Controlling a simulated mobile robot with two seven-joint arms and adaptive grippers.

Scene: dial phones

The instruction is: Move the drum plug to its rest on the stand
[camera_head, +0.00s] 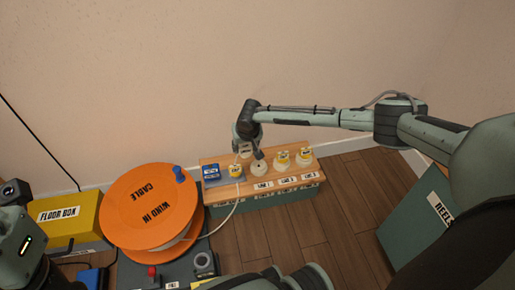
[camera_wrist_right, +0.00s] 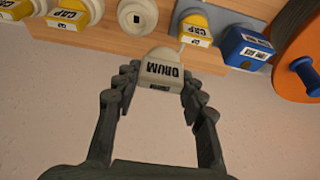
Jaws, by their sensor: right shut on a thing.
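The drum plug (camera_wrist_right: 162,70) is a cream piece with a DRUM label in the right wrist view. My right gripper (camera_wrist_right: 160,92) is shut on it, with one finger on each side. In the head view my right gripper (camera_head: 248,142) is above the back edge of the stand (camera_head: 212,162), and the plug is hard to make out there. The stand has a wooden top with labelled places along its front. A round cream socket (camera_head: 259,166) without a cap is near the gripper; it also shows in the wrist view (camera_wrist_right: 137,15). My left gripper's fingers are out of view.
Yellow CAP pieces (camera_head: 282,158) and a blue block (camera_head: 211,171) are on the stand. The orange cable drum (camera_head: 140,206) stands to its left, with a white cable (camera_head: 222,222) running toward the stand. A yellow floor box (camera_head: 70,222) is farther left. The wall is close behind.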

